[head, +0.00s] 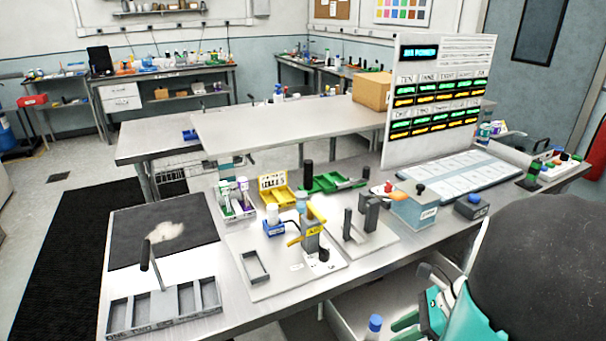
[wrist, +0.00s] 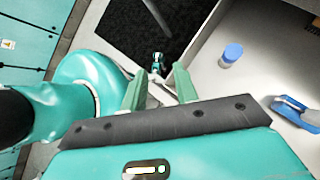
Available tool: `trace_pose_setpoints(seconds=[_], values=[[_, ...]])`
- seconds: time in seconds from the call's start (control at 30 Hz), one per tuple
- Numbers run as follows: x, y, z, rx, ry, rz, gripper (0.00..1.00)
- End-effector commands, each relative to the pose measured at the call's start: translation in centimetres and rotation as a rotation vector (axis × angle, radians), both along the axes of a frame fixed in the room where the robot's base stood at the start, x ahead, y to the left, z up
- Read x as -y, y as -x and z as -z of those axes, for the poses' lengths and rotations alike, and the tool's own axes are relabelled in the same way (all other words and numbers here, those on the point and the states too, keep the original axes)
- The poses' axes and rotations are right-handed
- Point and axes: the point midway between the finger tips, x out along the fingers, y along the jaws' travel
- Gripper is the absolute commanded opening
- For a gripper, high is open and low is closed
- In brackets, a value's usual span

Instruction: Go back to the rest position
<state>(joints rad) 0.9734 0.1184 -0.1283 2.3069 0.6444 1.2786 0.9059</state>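My gripper (head: 405,322) is low at the bottom right of the head view, beside the bench front, partly cut off by the frame's lower edge. In the wrist view my gripper (wrist: 160,82) shows two pale green fingers set apart, with nothing held between them. A small teal and white shape shows beyond the gap; I cannot tell what it is. A white bottle with a blue cap (head: 375,325) stands near my gripper, to its left in the head view. A blue-capped bottle (wrist: 230,55) also shows right of the fingers in the wrist view.
The steel bench (head: 232,317) holds a divided grey tray (head: 165,325), a yellow bin (head: 275,190), a green bin (head: 335,182) and a blue box (head: 413,211). A display board (head: 437,145) stands behind. A blue item (wrist: 297,112) lies at the wrist view's right.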

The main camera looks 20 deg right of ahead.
Motion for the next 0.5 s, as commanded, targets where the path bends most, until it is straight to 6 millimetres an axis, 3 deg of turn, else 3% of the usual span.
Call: trace_pose_setpoints(seconds=[0.03, 0.2, 0.5], values=[[-1.8, -0.9, -1.1, 0.039, 0.085, -0.134, 0.30], [-6.7, -2.5, -3.9, 0.184, 0.363, -0.588, 0.30], [-14.7, -3.6, -9.0, 0.502, 0.834, -1.382, 0.30]])
